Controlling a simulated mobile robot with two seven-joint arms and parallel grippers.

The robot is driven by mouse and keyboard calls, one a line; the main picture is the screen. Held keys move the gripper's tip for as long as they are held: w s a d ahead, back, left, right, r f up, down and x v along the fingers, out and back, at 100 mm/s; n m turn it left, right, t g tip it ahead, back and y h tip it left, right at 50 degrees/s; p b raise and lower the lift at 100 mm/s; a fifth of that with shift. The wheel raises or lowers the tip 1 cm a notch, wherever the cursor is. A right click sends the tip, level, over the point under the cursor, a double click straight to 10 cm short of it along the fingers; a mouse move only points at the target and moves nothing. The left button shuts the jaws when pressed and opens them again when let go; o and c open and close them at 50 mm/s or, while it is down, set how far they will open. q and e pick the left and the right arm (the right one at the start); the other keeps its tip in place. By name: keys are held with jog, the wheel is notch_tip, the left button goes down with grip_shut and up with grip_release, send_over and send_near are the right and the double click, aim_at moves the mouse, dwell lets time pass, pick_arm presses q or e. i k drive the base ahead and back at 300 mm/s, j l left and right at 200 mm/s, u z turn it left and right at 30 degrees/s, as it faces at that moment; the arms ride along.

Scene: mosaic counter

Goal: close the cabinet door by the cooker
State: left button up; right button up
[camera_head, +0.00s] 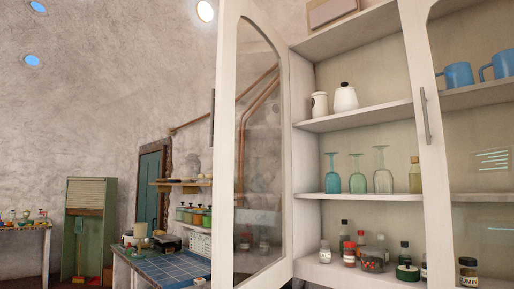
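A white wall cabinet (355,127) fills the right of the head view. Its left door (226,150), white-framed with a glass pane, stands swung open toward me, with a dark handle (212,118) on its left edge. The cabinet's right door (412,80) is shut, with a grey vertical handle (425,115). The open bay holds white jars (345,97), glass goblets (382,170) and small spice bottles (325,252). No cooker can be made out. Neither of my grippers is in view.
Below and left of the open door is a blue-tiled counter (170,264) with items on it. Further back are a green cabinet (85,230), a teal door (151,190) and a shelf with jars (193,214). The air left of the door is clear.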

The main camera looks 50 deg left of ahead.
aim_at(275, 275)
jog(key=j, duration=1.1)
jog(key=j+u, duration=0.15)
jog(key=j, duration=0.95)
jog(key=i+j, duration=0.1)
jog(key=j, duration=1)
jog(key=j+u, duration=0.05)
